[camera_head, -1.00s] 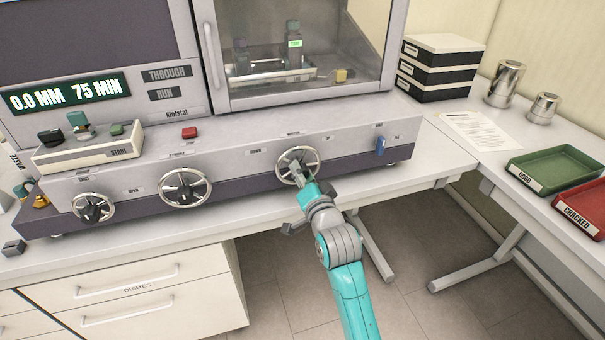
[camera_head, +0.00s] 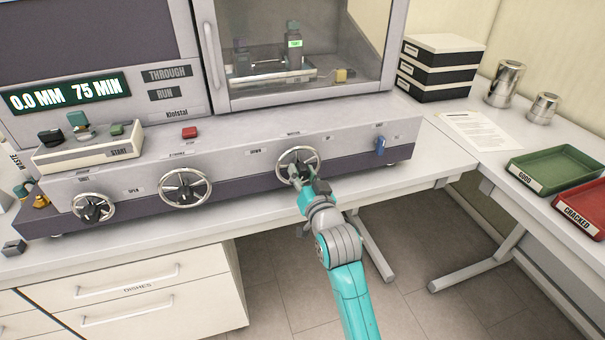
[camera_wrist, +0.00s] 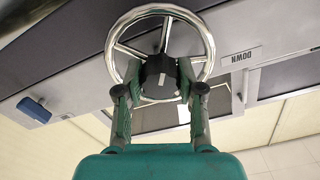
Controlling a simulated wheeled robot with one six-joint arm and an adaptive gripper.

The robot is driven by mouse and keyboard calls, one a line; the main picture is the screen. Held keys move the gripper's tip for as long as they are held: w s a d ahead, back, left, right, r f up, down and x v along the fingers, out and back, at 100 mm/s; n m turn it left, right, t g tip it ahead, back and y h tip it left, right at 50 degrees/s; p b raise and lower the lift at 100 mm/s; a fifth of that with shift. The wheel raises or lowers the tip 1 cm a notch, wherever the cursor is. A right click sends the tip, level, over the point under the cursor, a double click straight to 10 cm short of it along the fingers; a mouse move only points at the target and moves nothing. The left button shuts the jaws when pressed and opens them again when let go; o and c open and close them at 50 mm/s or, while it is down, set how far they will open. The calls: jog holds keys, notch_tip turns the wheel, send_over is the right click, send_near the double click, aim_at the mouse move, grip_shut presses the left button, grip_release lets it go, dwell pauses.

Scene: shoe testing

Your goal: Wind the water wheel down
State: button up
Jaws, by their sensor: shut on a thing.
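The water wheel (camera_head: 298,150) is the rightmost silver handwheel on the machine's front, with a small label above it and a DOWN label (camera_head: 256,151) to its left. In the wrist view the wheel's rim (camera_wrist: 160,10) and its dark hub knob (camera_wrist: 160,75) with a pale mark are plain. My gripper (camera_head: 302,177) reaches the wheel from below and in front. In the wrist view its two fingers (camera_wrist: 160,80) stand on either side of the hub knob, shut on it.
Two more handwheels (camera_head: 186,187) (camera_head: 93,207) sit to the left. A blue switch (camera_head: 380,146) is right of the wheel. The glass door (camera_head: 310,50) is closed above. The display (camera_head: 66,95) reads 0.0 MM 75 MIN. Green (camera_head: 516,176) and red (camera_head: 572,212) trays stand right.

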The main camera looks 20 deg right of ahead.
jog(key=n, duration=0.6)
jog(key=shift+n, duration=0.3)
jog(key=n, duration=0.5)
jog(key=shift+n, duration=0.4)
jog(key=o, duration=1.1)
jog(key=shift+o, duration=0.2)
jog(key=s, duration=1.2)
